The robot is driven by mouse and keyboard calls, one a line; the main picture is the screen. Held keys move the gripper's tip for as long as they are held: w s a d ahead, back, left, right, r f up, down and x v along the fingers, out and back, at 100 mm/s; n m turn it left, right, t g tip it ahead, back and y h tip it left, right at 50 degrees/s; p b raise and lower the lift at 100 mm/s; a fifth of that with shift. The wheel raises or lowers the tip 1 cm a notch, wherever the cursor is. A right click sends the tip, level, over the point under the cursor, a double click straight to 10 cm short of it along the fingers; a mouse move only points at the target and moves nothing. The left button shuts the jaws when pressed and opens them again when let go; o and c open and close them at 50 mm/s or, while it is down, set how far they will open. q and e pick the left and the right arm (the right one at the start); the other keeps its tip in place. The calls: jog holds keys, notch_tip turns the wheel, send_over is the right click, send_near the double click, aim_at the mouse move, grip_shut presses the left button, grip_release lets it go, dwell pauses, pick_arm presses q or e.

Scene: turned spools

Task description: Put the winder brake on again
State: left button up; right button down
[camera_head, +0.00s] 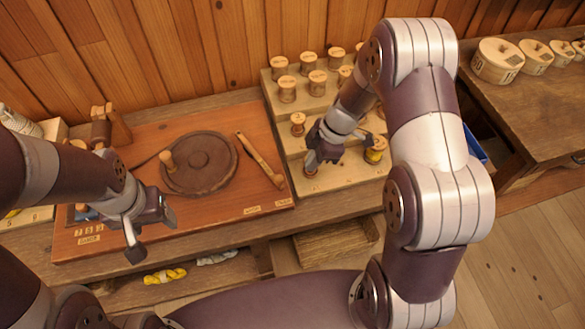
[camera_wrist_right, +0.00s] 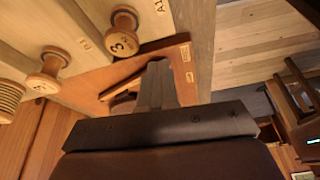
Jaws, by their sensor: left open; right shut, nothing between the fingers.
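The winder is a dark round disc (camera_head: 205,172) with a wooden knob, set on a reddish board (camera_head: 225,215). A pale wooden lever (camera_head: 262,162), which looks like the brake, lies slantwise to the right of the disc, with a gap visible between them. My left gripper (camera_head: 151,229) is open and empty over the board's front left. My right gripper (camera_head: 312,164) is shut and empty at the lower step of the spool rack, right of the lever. In the right wrist view its fingers (camera_wrist_right: 156,85) hide part of the board; the brake is not clear there.
A stepped rack (camera_head: 350,182) with several wooden spools stands right of the board; spools (camera_wrist_right: 124,32) show close to the right gripper. Two small labels (camera_head: 252,210) sit on the board's front right. Round lidded boxes (camera_head: 497,60) stand on the right table. Yellow yarn (camera_head: 165,276) lies below.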

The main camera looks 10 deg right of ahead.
jog(key=x, duration=0.3)
jog(key=shift+f, duration=0.3)
jog(key=a+p, duration=0.1)
jog(key=a, duration=0.1)
jog(key=shift+w+a+r+p, duration=0.1)
jog(key=shift+a+r+p, duration=0.05)
jog(key=shift+a+p, duration=0.25)
jog(key=shift+a, duration=0.6)
jog(key=a+b, duration=0.1)
jog(key=s+a+f+m+b, duration=0.1)
jog(key=b, duration=0.1)
jog(key=a+m+b, duration=0.1)
jog(key=a+b, duration=0.1)
jog(key=shift+s+f+t, duration=0.25)
jog(key=shift+s+t, duration=0.05)
jog(key=shift+t, duration=0.1)
jog(key=shift+m, duration=0.5)
jog(key=a, duration=0.1)
jog(key=s+a+b, duration=0.1)
jog(key=a, duration=0.1)
jog(key=a+r+b, duration=0.1)
jog(key=shift+s+a, duration=0.2)
jog(key=shift+a, duration=0.15)
jog(key=shift+d, duration=0.1)
jog(key=shift+f, duration=0.1)
